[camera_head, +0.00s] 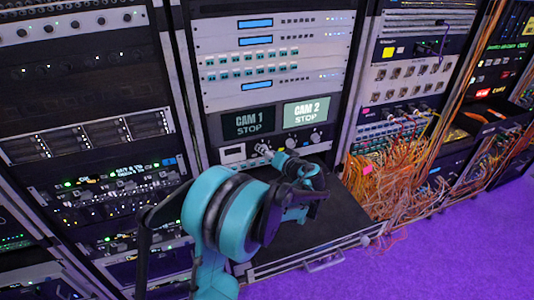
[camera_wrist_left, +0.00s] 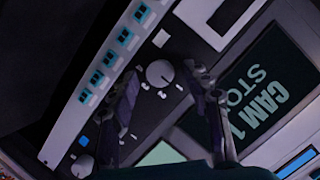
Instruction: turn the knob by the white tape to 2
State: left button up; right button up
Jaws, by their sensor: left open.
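The knob by the white tape (camera_wrist_left: 160,73) is a round pale knob on a dark panel, with several small white marks on one side of it. A small white tape square (camera_wrist_left: 160,38) sits close to it. My left gripper (camera_wrist_left: 164,78) is open, its two fingers on either side of the knob; I cannot tell whether they touch it. The number the knob points to is too small to read. In the head view my left gripper (camera_head: 268,154) is at the panel under the screens and hides part of it. My right gripper is not in view.
The CAM 1 screen (camera_head: 248,123) and CAM 2 screen (camera_head: 306,112) both read STOP. Another knob (camera_wrist_left: 82,166) has a blue square (camera_wrist_left: 83,141) by it. A black shelf (camera_head: 315,222) juts out below. Loose orange cables (camera_head: 385,180) hang to the right.

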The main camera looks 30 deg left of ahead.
pick_arm(q)
jog(key=shift+a, duration=0.1)
grip_shut()
jog(key=shift+w+f, duration=0.1)
dwell(0.3)
jog(key=shift+w+d+f+m+g+y+b, duration=0.15)
jog(key=shift+m+y+b, duration=0.4)
jog(key=shift+m+b, duration=0.55)
jog(key=shift+s+f+m+g+y+b, duration=0.1)
jog(key=shift+m+g+y+b, duration=0.15)
jog(key=shift+m+y+b, duration=0.85)
jog(key=shift+w+d+f+m+g+y+b, duration=0.15)
jog(key=shift+m+b, duration=0.4)
jog(key=shift+m, duration=1.05)
jog(key=shift+a+r, duration=0.1)
